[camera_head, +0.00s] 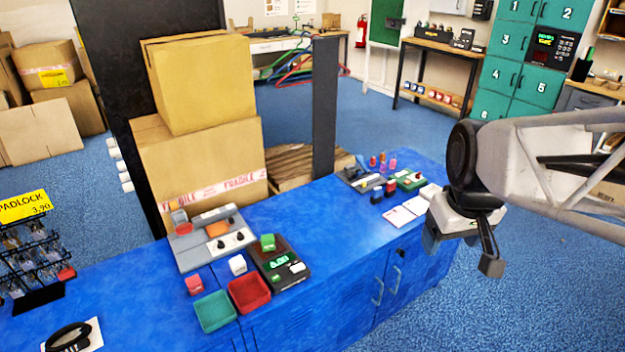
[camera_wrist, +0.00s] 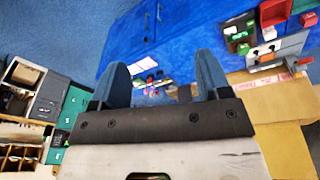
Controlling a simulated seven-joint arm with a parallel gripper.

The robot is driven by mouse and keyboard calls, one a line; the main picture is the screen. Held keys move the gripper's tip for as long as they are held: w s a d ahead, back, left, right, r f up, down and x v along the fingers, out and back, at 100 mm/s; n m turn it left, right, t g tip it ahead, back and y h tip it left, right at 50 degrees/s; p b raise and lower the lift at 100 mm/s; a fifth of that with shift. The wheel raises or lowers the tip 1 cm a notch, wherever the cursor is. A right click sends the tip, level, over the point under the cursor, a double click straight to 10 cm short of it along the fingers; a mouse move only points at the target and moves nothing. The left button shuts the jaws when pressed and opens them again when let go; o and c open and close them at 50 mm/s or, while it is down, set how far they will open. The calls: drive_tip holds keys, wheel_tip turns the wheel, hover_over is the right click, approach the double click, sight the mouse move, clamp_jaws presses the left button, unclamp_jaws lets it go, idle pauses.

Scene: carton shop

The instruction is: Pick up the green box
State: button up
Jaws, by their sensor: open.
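A small green box (camera_head: 267,242) with a pale marking sits on the far end of a dark device with a green display (camera_head: 282,263), on the blue counter. It also shows small in the wrist view, as a green block (camera_wrist: 243,49) near the upper right. My gripper (camera_head: 461,250) is at the right in the head view, above and beyond the counter's right end, well apart from the box. In the wrist view its two blue-grey fingers (camera_wrist: 163,68) are spread with nothing between them.
A white cube (camera_head: 237,265), red cube (camera_head: 194,285), green tray (camera_head: 215,311) and red tray (camera_head: 249,294) lie near the dark device. A grey machine (camera_head: 214,238) stands behind them. Large cartons (camera_head: 200,82) and a dark post (camera_head: 325,105) rise behind the counter. The counter's middle is clear.

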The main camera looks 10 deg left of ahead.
drive_tip(key=w+a+f+n, duration=0.3)
drive_tip(key=w+a+n, duration=0.2)
drive_tip(key=w+a, duration=0.55)
drive_tip(key=n+g, duration=0.2)
drive_tip(key=n, duration=1.1)
hover_over(269, 237)
drive_tip(key=f, duration=1.6)
drive_tip(key=d+f, duration=0.1)
drive_tip(key=f, duration=0.8)
drive_tip(key=shift+w, duration=0.1)
drive_tip(key=shift+a+f+n, duration=0.3)
drive_tip(key=shift+a+f, duration=0.1)
drive_tip(key=shift+a, duration=0.1)
drive_tip(key=shift+f, duration=1.3)
